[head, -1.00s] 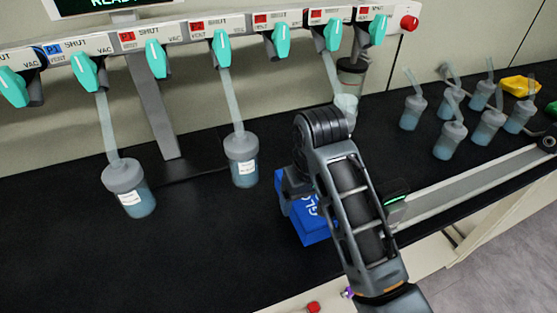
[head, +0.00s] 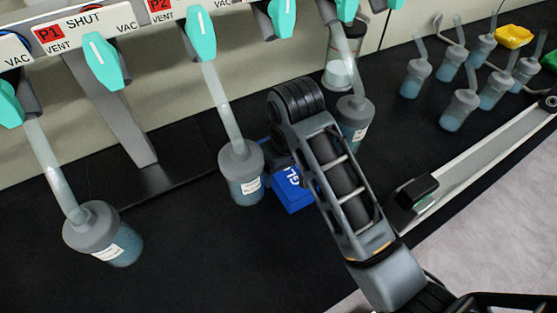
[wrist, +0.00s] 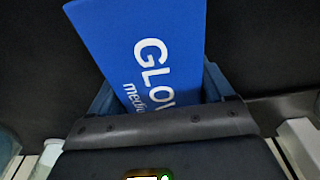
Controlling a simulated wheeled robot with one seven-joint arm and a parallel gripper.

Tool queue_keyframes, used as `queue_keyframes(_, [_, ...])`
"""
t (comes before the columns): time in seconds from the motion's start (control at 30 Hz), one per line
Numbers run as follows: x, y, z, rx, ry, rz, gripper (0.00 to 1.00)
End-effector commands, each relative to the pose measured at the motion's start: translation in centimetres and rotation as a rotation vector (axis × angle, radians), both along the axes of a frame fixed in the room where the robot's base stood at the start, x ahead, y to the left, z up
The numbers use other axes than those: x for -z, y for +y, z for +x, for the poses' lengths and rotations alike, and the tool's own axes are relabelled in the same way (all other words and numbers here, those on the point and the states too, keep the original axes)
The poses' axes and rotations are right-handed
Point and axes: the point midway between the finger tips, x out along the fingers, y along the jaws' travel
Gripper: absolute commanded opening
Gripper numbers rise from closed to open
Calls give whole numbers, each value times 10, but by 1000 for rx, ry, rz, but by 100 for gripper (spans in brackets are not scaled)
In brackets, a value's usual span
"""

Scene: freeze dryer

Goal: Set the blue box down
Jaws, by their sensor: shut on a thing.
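The blue box (head: 292,192) with white lettering is partly hidden behind my arm in the head view. In the wrist view the blue box (wrist: 150,50) fills the upper middle, tilted in the picture, with "GLO" and "medi" readable on it. My gripper (wrist: 158,97) is shut on the box, one jaw on each side of it. In the head view the gripper's fingers are mostly hidden by my arm. The box is over the black bench top (head: 190,270); I cannot tell whether it touches the surface.
A hanging flask (head: 241,175) is close left of the box, and another flask (head: 354,120) is behind my arm. A further flask (head: 103,235) hangs at left. Several flasks stand at right near a yellow object (head: 513,36). The front left bench is clear.

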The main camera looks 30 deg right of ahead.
Motion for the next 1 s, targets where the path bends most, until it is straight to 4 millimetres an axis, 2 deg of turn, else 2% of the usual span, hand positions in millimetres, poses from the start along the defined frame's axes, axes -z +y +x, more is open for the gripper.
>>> queue_keyframes(0.37, [5,0,-2,0,-2,0,46])
queue_keyframes(0.4, [6,0,-2,0,-2,0,82])
queue_keyframes(0.6, [5,0,-1,0,-2,0,100])
queue_keyframes(0.87, [3,0,-1,0,-2,0,100])
queue_keyframes(1.0, [-10,1,6,0,-5,1,100])
